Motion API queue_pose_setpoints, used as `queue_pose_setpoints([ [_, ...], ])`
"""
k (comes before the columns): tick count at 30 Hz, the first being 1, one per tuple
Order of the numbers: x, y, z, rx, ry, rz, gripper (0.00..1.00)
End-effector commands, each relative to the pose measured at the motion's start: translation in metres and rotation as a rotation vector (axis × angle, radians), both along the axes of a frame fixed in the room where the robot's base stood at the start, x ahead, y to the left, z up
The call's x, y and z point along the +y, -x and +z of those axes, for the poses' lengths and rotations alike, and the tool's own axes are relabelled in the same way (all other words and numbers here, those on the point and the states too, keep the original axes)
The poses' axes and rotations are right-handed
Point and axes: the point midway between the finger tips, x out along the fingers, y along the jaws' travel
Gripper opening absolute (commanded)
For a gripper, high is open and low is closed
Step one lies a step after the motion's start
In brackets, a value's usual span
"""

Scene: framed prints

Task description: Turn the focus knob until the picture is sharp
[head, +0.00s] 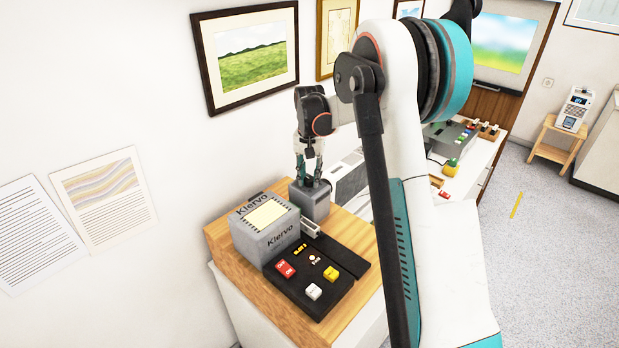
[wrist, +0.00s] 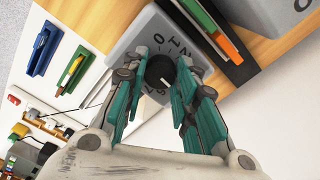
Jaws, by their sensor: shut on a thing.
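The focus knob (wrist: 160,72) is black and round with a white pointer line. It sits on a grey box (head: 318,208) with dark characters around the dial, at the back of the wooden top. My gripper (head: 310,180) points down over this box in the head view. In the wrist view its teal fingers (wrist: 162,64) stand on both sides of the knob, shut on it. In the head view my gripper hides the knob. The picture on the screen (head: 503,42) at the upper right shows soft, blurred bands of blue and green.
A grey Klervo box (head: 266,240) stands close beside the knob box. In front lies a black panel (head: 335,280) with red, white and yellow buttons. A framed landscape print (head: 246,56) hangs on the wall. My arm hides part of the long counter. Open floor (head: 540,240) lies right.

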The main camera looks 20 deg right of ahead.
Motion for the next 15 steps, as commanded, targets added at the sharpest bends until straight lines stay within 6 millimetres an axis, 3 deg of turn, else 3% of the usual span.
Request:
queue_pose_setpoints([
  [15, -0.0002, -0.0009, 0.0009, -0.002, 0.001, -0.182, 0.03],
])
